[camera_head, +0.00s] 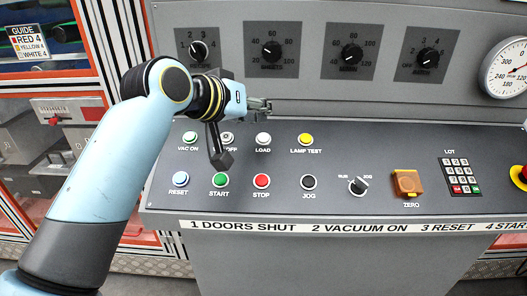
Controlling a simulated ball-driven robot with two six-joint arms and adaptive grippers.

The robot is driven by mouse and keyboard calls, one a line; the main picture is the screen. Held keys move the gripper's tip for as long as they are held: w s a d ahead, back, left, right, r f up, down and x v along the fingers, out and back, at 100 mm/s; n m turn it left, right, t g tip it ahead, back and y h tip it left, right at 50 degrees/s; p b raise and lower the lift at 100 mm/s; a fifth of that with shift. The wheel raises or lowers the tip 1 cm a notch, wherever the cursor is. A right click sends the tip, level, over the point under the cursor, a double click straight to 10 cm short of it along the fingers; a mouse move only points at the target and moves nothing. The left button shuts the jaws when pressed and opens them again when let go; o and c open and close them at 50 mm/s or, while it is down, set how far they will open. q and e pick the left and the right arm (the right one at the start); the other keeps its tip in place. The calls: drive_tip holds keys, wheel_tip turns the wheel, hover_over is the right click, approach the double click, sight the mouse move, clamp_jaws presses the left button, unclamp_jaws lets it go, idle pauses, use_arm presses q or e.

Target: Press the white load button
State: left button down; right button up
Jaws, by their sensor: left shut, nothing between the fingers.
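The white load button (263,139) sits in the upper button row of the sloped grey console, above its LOAD label. It is fully in view and nothing covers it. My left arm comes in from the left, and my left gripper (265,105) is shut and empty. In the picture its fingertips are just above the load button, near the console's upright back panel. I cannot tell how far the fingertips are from the panel's surface. My right gripper is not in view.
Beside the load button are the OFF button (228,137) and the yellow lamp test button (306,139). Below are the green start (220,180), red stop (261,181) and black jog (308,182) buttons. Dials line the back panel. A dark block on my left arm hangs above start.

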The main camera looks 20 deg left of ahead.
sight(261, 141)
use_arm(q)
drive_tip(key=shift+w+f+b, duration=0.2)
drive_tip(key=shift+f+b, duration=0.25)
drive_tip(key=shift+f, duration=0.3)
drive_tip(key=shift+w+a+f+b, duration=0.15)
drive_tip(key=shift+w+f+b, duration=0.3)
drive_tip(key=shift+f, duration=0.45)
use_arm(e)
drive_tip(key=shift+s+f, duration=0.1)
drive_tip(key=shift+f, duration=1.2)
use_arm(q)
drive_tip(key=shift+f, duration=0.1)
drive_tip(key=shift+w+f, duration=0.2)
drive_tip(key=shift+f, duration=0.05)
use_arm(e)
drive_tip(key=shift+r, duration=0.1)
use_arm(q)
drive_tip(key=shift+w+a+f, duration=0.1)
drive_tip(key=shift+w+f, duration=0.05)
drive_tip(key=shift+f, duration=0.35)
drive_tip(key=shift+s+r+p, duration=0.35)
drive_tip(key=shift+r+p, duration=0.45)
drive_tip(key=shift+p, duration=0.45)
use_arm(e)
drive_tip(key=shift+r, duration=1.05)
use_arm(q)
drive_tip(key=shift+r, duration=0.1)
